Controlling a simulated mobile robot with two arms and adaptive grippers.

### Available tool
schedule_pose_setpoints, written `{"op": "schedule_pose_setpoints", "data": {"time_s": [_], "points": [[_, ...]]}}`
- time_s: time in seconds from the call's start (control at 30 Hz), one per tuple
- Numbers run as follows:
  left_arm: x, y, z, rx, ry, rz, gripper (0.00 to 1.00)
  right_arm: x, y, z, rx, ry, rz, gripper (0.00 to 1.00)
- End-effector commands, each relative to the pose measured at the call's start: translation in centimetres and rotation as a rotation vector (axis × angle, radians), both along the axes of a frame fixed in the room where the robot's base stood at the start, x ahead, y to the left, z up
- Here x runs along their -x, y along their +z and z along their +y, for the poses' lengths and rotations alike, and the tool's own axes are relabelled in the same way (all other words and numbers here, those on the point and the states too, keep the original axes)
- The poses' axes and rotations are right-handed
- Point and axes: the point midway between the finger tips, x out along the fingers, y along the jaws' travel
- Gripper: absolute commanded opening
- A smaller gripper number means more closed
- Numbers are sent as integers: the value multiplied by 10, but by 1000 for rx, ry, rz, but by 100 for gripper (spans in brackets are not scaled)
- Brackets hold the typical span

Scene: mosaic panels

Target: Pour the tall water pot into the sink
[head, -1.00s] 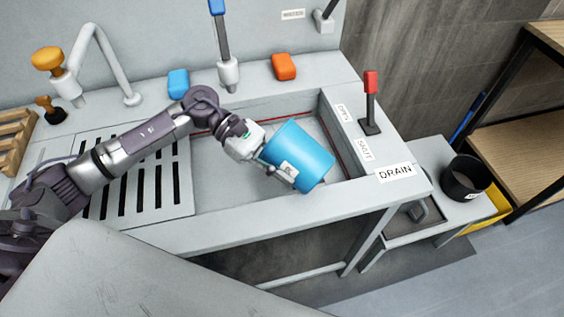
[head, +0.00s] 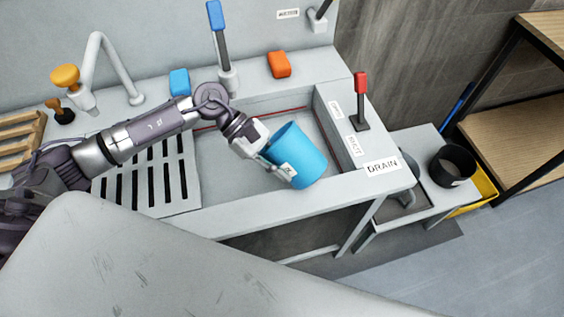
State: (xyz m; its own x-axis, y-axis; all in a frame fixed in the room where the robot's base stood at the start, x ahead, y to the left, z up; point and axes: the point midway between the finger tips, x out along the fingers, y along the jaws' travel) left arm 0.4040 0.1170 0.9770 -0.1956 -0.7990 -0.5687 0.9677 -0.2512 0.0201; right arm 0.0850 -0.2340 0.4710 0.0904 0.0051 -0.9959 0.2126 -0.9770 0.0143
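The tall water pot (head: 300,153) is a light blue cylinder, tilted over the front right part of the sink basin. My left gripper (head: 284,168) is at its left side, with a finger along the pot's near wall, and holds it. The far finger is hidden. The sink (head: 225,165) is a grey rectangular basin with a thin red line along its inner wall. No stream of water shows, and the pot's inside is hard to see. My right gripper is out of view.
A slotted drainboard (head: 150,180) lies left of the basin. A red-topped lever (head: 361,100) and a DRAIN label (head: 382,167) are on the right rim. Blue (head: 179,82) and orange (head: 279,64) blocks sit on the back ledge. A black bucket (head: 452,166) stands on the right side shelf.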

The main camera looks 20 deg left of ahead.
Motion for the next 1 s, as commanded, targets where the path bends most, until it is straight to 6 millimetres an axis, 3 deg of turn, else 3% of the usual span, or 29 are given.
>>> {"op": "schedule_pose_setpoints", "data": {"time_s": [0.67,0.8,1.0], "points": [[1,9,-1,-162,-1,-46,0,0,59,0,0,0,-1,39],[1,-6,-6,-296,-5,-93,0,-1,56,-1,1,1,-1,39],[5,3,-21,-475,-7,-145,0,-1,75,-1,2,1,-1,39]]}}
